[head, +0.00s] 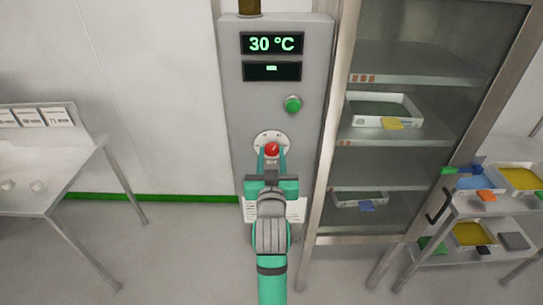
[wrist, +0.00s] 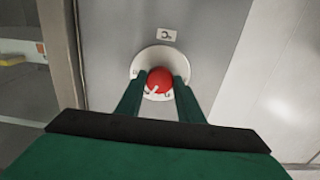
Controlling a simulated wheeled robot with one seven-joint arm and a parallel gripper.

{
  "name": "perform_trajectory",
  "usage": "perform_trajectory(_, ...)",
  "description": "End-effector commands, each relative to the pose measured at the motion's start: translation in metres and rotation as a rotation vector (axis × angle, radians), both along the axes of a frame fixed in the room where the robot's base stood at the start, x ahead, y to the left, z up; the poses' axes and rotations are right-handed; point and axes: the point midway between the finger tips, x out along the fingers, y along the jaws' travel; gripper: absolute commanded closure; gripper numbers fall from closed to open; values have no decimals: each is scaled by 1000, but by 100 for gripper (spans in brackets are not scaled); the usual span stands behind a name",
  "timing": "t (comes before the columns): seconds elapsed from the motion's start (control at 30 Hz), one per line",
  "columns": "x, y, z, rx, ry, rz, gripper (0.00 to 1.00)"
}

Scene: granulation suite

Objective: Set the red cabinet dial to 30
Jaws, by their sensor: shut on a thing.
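The red dial (head: 271,149) sits on a pale round plate on the grey control panel (head: 237,115). My gripper (head: 271,158) reaches up to it from below. In the wrist view the red dial (wrist: 160,80) lies between the two green fingertips (wrist: 159,86), which are shut on it. A white pointer mark shows on the dial's lower left. The scale marks around it are too small to read. The upper display (head: 272,44) reads 30 °C. The lower display (head: 272,71) shows only a short dash.
A green button (head: 292,104) is above and right of the dial. A glass-doored cabinet (head: 340,150) with trays stands right of the panel. A cart (head: 452,208) with trays is at the far right, and a table (head: 45,150) at the left.

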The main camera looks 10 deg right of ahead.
Motion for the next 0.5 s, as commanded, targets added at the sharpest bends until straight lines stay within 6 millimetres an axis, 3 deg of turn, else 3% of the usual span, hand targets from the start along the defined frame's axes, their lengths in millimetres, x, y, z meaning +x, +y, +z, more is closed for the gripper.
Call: perform_trajectory(0.5, 0, 0, 0, -415, 58, 1, 88)
